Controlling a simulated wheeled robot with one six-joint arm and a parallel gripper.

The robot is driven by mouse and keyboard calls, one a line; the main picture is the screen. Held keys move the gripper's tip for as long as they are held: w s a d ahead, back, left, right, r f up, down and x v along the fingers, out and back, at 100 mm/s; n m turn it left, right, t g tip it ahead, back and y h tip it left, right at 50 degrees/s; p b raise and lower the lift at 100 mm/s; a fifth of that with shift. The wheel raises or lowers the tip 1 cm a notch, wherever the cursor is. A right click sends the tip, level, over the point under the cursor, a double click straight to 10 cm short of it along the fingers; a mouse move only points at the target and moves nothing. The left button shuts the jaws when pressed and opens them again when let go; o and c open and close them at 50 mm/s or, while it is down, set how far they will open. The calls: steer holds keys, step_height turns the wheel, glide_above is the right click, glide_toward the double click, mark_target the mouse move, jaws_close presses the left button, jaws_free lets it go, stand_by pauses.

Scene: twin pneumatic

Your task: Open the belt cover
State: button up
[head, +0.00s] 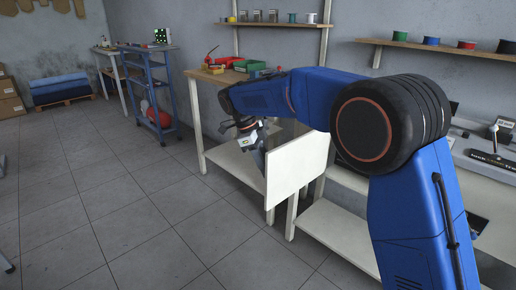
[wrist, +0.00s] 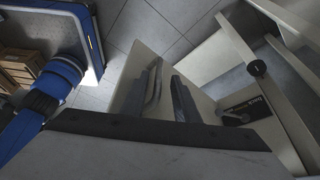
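A flat white panel (head: 297,166), which may be the belt cover, stands upright at the front of the workbench in the head view. A pale panel surface (wrist: 204,102) also shows behind my fingers in the wrist view. My gripper (head: 257,163) points down just left of the panel, partly hidden by it. In the wrist view the two dark fingers of my gripper (wrist: 166,90) stand apart with a gap between them, and nothing is clearly held. I cannot tell whether a finger touches the panel. No belt is clearly visible.
A wooden-topped bench (head: 221,76) with red and green bins stands behind my gripper. A white lower shelf (head: 340,229) lies to the right of the panel. A blue trolley (head: 150,90) stands farther left. The tiled floor (head: 120,200) at left is clear.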

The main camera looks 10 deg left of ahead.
steer(key=v, duration=1.6)
steer(key=shift+a+r, duration=0.2)
steer(key=shift+r, duration=0.1)
